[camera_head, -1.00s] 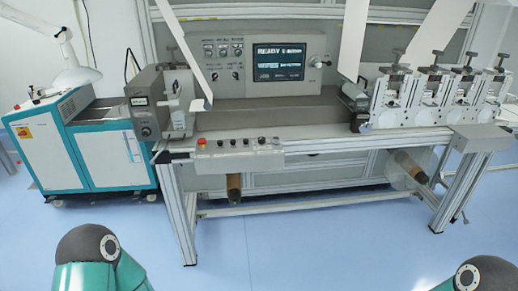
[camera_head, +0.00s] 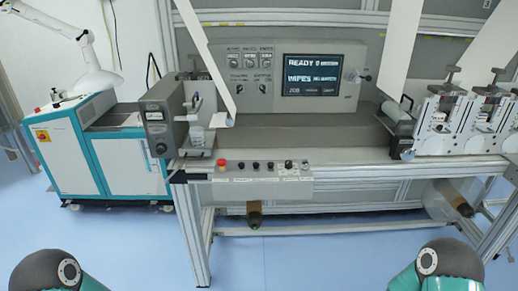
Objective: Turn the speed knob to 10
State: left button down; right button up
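The web converter's front control strip (camera_head: 262,187) holds a red button (camera_head: 221,164) and a row of several small dark knobs; one larger knob (camera_head: 288,164) sits toward the right. I cannot read their labels, so I cannot tell which is the speed knob. The upright panel (camera_head: 250,72) behind has more small knobs and a screen (camera_head: 312,75) that reads READY and WIPES, with a number too small to read surely. Only rounded upper parts of my two arms show at the bottom corners. Neither gripper is in view.
A grey machine bed (camera_head: 300,135) lies behind the strip. White web sheets hang at left (camera_head: 207,55) and right (camera_head: 402,45). Slitter units (camera_head: 440,118) stand at right. A teal-white cabinet (camera_head: 105,150) with a white arm is at left. Blue floor in front is clear.

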aim_at(288, 164)
jog(key=u, duration=0.15)
jog(key=i, duration=1.1)
jog(key=z, duration=0.25)
